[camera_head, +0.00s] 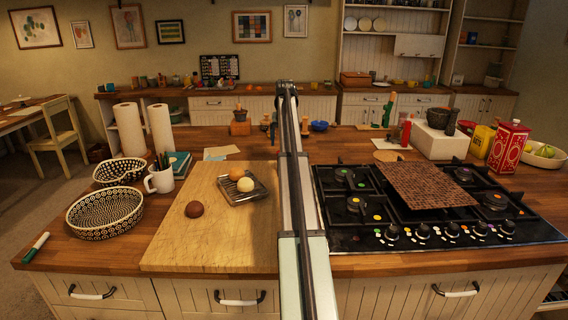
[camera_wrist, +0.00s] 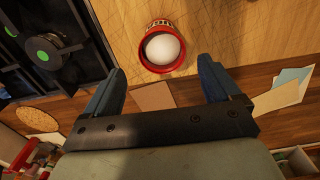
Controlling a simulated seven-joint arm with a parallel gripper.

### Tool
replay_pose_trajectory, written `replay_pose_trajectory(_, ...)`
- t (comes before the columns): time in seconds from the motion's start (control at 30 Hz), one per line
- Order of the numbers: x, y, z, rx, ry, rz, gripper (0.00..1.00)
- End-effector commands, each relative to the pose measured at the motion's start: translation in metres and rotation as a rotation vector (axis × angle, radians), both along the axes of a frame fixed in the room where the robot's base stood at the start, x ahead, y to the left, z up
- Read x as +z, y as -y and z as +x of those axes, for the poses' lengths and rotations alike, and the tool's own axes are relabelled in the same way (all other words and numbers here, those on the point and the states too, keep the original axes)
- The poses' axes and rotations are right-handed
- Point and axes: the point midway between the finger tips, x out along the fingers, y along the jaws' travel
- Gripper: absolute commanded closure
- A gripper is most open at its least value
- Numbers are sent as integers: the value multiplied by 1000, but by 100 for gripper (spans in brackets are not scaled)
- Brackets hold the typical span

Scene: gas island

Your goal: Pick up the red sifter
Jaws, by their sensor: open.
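A round red-rimmed object with a white, ball-like inside, which I take to be the red sifter (camera_wrist: 152,67), shows in the wrist view near the edge of the wooden board (camera_wrist: 225,25). My gripper (camera_wrist: 163,77) is open, with its two blue-grey fingers apart and nothing between them. The red object lies just beyond the fingertips, roughly centred between them. The gap in height cannot be told. In the head view my arm runs up the middle and I cannot make out the red object, which seems hidden behind it.
The black gas stove (camera_head: 350,208) with a brown woven mat (camera_head: 425,184) is right of my arm. Patterned baskets (camera_head: 105,212) stand left.

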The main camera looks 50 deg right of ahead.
Motion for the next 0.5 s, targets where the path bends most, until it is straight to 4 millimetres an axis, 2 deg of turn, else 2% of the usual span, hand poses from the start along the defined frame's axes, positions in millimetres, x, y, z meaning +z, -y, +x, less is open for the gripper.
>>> replay_pose_trajectory(0.23,-44,-1,-1,0,-1,1,10)
replay_pose_trajectory(0.5,-62,-1,0,0,1,-1,10)
